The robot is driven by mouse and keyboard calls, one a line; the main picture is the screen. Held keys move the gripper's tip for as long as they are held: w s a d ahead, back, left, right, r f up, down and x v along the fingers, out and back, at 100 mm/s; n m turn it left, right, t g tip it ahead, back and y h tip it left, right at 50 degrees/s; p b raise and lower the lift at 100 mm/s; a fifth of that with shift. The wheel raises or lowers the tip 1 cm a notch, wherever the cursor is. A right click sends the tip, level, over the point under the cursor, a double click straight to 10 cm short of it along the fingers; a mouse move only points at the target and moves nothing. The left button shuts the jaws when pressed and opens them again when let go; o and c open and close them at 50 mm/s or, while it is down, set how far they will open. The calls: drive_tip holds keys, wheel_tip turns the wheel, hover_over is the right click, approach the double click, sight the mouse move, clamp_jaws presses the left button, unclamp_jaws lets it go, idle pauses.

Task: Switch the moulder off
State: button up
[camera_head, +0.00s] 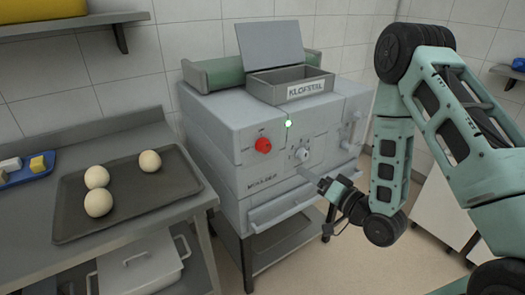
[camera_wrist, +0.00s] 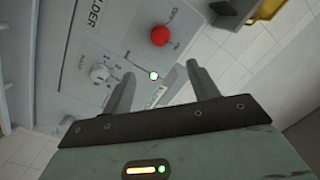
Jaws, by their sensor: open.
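The moulder (camera_head: 225,160) is a grey machine standing on a stand in the middle of the head view. On its front are a red knob (camera_head: 263,145), a lit green lamp (camera_head: 289,123) and a pale dial (camera_head: 301,154). The wrist view also shows the red knob (camera_wrist: 160,36), the lamp (camera_wrist: 154,76) and the dial (camera_wrist: 99,73). My gripper (camera_head: 322,181) is in front of the panel, below and right of the red knob. In the wrist view my gripper (camera_wrist: 163,82) is open, with nothing between its fingers and apart from the knob.
A box labelled KLOFSTAL (camera_head: 320,88) with a raised lid sits on top of the moulder. A dark tray (camera_head: 125,205) with several dough balls lies on the left counter. A handle bar (camera_head: 285,207) juts out low on the moulder's front.

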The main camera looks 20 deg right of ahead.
sight(268, 149)
drive_tip(key=b+x, duration=0.1)
drive_tip(key=b, duration=0.3)
drive_tip(key=b+x, duration=0.1)
drive_tip(key=b, duration=0.4)
drive_tip(key=shift+w+a+f, duration=0.1)
drive_tip(key=shift+w+f, duration=0.15)
drive_tip(key=shift+w, duration=0.05)
drive_tip(key=shift+a+b, duration=0.1)
drive_tip(key=shift+b, duration=0.7)
drive_tip(key=b+x, duration=0.1)
drive_tip(key=x, duration=0.4)
drive_tip(key=b+x, duration=0.1)
drive_tip(key=x, duration=0.3)
drive_tip(key=b+x, duration=0.1)
drive_tip(key=x, duration=0.4)
drive_tip(key=shift+w+r, duration=0.3)
drive_tip(key=c, duration=1)
